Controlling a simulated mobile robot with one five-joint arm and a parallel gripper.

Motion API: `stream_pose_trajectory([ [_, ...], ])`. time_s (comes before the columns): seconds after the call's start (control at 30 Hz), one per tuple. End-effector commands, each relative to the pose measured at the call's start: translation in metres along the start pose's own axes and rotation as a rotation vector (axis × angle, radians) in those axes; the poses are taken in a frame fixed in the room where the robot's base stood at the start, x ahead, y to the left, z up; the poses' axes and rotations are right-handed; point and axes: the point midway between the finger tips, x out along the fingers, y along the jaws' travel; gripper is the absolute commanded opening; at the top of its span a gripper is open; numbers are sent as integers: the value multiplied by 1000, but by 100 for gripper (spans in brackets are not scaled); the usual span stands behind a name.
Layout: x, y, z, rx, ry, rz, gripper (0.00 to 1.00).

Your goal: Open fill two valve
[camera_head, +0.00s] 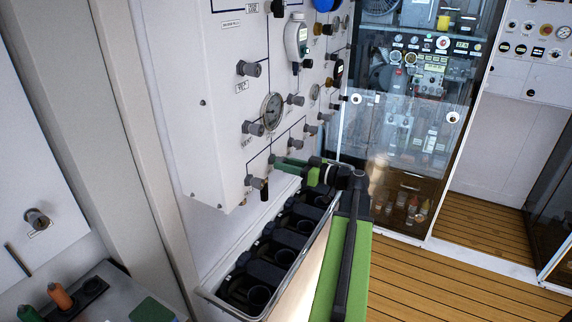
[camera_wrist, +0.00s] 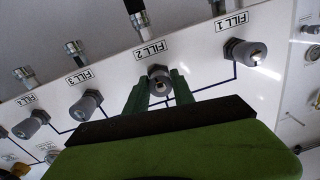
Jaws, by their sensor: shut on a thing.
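The fill two valve is a grey round knob (camera_wrist: 159,74) on the white panel, beside the "FILL 2" label in the wrist view. My gripper (camera_wrist: 162,88) has its two green fingers on either side of this knob and is shut on it. The fingers hide part of the knob's sides. In the head view, my gripper (camera_head: 285,163) reaches the lower part of the white panel (camera_head: 172,95), and the held knob is mostly hidden there. Whether the knob has turned cannot be told.
The fill one knob (camera_wrist: 245,53) and fill three knob (camera_wrist: 86,106) sit on either side, close to my fingers. Hose fittings (camera_wrist: 137,14) stick out near the labels. A bin row (camera_head: 268,262) stands below the panel. Wooden floor (camera_head: 430,285) lies open at right.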

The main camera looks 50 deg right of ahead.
Motion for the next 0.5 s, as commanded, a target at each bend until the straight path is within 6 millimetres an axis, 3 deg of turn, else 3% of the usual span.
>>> stream_pose_trajectory([
  [0.03, 0, 1, 0, 0, -1, 2, 0],
  [0.07, 0, 1, 0, 0, -1, 2, 32],
  [0.2, 0, 1, 0, 0, 0, 1, 51],
  [0.5, -1, 0, 0, 1, 1, 1, 51],
])
